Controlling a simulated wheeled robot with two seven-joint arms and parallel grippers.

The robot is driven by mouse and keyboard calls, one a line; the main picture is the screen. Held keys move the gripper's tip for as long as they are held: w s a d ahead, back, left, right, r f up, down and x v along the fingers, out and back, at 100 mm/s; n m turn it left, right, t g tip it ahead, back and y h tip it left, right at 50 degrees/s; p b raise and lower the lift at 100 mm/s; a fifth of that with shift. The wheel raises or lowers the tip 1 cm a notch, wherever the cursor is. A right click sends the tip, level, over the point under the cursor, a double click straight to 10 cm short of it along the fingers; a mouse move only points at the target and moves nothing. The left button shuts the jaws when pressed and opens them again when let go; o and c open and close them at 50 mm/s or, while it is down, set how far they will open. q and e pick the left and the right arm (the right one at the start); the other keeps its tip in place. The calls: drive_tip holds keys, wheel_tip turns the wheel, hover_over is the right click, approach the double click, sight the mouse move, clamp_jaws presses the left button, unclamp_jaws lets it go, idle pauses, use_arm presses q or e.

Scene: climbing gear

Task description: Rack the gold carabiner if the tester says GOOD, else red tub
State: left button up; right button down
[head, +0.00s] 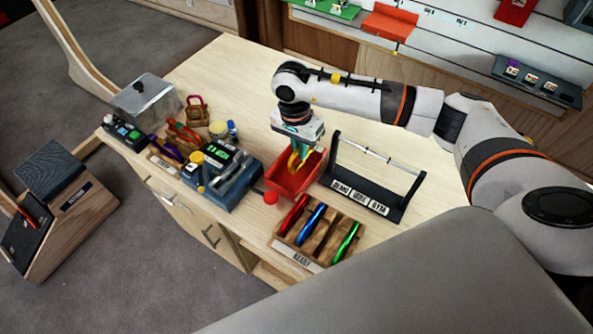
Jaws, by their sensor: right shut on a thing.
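The gold carabiner (293,161) hangs from my right gripper (297,148), which is shut on it. The gripper points down over the red tub (297,186), and the carabiner's lower end is at or inside the tub's opening; I cannot tell if it touches the tub. The rack (372,186) is a dark stand with a pale bar and labelled base, right of the tub; its bar looks empty. A dark blue device that looks like the tester (232,192) sits left of the tub. Its screen has greenish marks too small to read. My left gripper is not in view.
A wooden tray (286,244) with red, blue and green carabiners stands at the table's front. A metal box (147,99) and small tools crowd the left. The table's back (235,70) is clear.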

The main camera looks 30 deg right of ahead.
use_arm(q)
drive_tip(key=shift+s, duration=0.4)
use_arm(e)
drive_tip(key=c, duration=1.4)
unclamp_jaws()
drive_tip(key=shift+c, duration=0.2)
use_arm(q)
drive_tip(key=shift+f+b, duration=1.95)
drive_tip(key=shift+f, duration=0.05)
use_arm(e)
wheel_tip(320, 180, up, 12)
drive_tip(key=w, duration=0.1)
drive_tip(key=shift+a, duration=0.35)
